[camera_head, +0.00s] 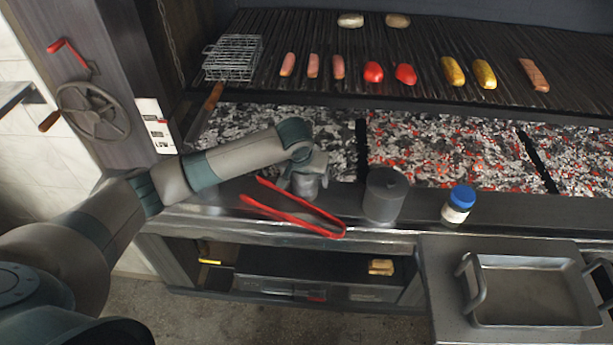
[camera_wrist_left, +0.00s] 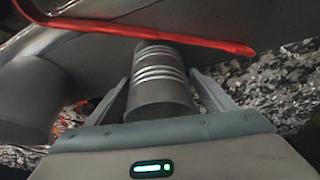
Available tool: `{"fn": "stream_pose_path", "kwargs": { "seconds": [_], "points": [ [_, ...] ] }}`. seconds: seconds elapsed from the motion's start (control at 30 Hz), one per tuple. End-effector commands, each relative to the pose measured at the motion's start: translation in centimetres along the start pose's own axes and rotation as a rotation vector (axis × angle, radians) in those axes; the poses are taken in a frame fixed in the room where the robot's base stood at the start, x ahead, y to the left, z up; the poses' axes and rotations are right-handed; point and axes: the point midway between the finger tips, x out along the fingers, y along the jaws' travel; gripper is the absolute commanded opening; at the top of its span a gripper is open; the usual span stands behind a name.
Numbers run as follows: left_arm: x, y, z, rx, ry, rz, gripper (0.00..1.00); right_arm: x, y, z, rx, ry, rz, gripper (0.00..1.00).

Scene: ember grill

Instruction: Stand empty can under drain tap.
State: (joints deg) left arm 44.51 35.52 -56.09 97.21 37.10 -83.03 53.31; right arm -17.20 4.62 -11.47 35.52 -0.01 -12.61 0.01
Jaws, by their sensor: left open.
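A small grey metal can (camera_head: 307,188) stands on the ledge in front of the coals. The left wrist view shows its ringed side (camera_wrist_left: 160,72) between the fingers. My left gripper (camera_wrist_left: 158,80) is open, with one finger on each side of the can; small gaps seem to show. In the head view this gripper (camera_head: 306,172) reaches down over the can from the left and hides part of it. I cannot make out a drain tap for certain in either view. My right gripper is not in view.
Red tongs (camera_head: 297,214) lie just in front of the can. A dark lidded canister (camera_head: 385,196) and a blue-capped jar (camera_head: 458,205) stand to its right. Hot coals (camera_head: 440,150) lie behind. A metal tray (camera_head: 530,318) sits front right. An open shelf (camera_head: 320,265) is below.

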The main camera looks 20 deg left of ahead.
Motion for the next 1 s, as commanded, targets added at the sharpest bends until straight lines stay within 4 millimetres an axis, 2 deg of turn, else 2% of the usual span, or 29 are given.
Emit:
{"fn": "stream_pose_path", "kwargs": {
  "seconds": [0.27, 0.7, 0.9, 1.0],
  "points": [
    [-1.7, 0.0, -0.2, 0.0, 0.003, 0.001, 0.76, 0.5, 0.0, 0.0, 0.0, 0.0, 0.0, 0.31],
    [-9.0, 0.0, -0.2, 0.0, 0.004, 0.001, 0.76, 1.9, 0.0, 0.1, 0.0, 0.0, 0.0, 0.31],
    [-11.4, 0.0, -0.2, -0.001, 0.002, 0.001, 0.76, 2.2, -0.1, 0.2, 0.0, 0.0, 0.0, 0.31],
    [-12.0, 0.0, -0.1, -0.001, 0.001, 0.001, 0.76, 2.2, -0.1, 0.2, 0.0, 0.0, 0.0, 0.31]
  ]
}}
